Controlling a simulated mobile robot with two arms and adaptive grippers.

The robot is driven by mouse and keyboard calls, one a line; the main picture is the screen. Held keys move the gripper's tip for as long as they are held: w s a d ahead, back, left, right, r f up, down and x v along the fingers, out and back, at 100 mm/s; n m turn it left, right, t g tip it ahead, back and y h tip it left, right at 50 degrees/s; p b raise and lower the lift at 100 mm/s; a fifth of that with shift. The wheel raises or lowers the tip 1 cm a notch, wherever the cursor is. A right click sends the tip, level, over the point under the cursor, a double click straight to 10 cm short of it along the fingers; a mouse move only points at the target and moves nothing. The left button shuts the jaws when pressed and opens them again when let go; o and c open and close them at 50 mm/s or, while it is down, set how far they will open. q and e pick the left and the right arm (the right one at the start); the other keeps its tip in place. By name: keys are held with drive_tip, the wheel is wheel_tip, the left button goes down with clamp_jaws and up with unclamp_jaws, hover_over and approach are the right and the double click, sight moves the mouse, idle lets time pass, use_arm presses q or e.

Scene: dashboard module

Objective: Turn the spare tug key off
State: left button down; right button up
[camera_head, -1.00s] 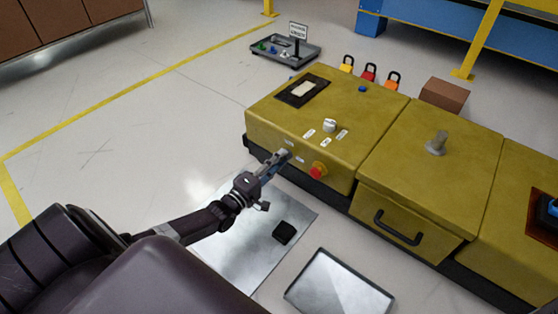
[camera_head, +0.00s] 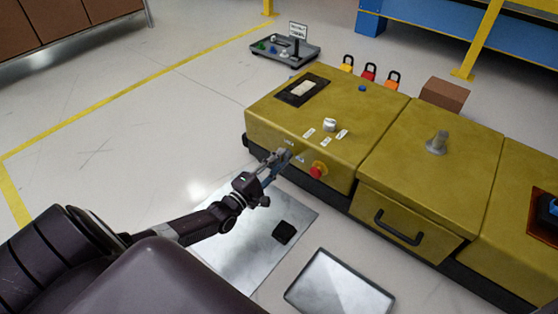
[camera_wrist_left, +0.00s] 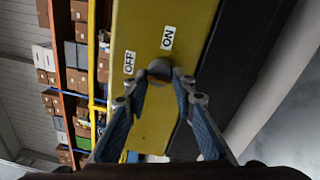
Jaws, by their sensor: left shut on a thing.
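The yellow tug's dashboard (camera_head: 270,120) stands right of the middle in the head view. My left gripper (camera_head: 280,158) is at its front face, left of the red stop button (camera_head: 318,169). In the left wrist view my left gripper (camera_wrist_left: 160,85) is shut on a grey rounded key (camera_wrist_left: 159,67). The fingertips hide part of the key. An OFF label (camera_wrist_left: 129,62) and an ON label (camera_wrist_left: 168,38) sit beside the key on the yellow panel. Which label the key points at cannot be told. My right gripper is not in view.
A white-grey knob (camera_head: 329,125) with labels is on the dashboard top. A metal plate with a black block (camera_head: 284,232) and a shallow tray (camera_head: 338,289) lie on the floor below.

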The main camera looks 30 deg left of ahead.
use_arm(q)
drive_tip(key=c, duration=1.6)
unclamp_jaws()
drive_tip(key=s, duration=0.8)
drive_tip(key=s+a, duration=0.1)
drive_tip(key=s, duration=0.3)
drive_tip(key=shift+f, duration=0.35)
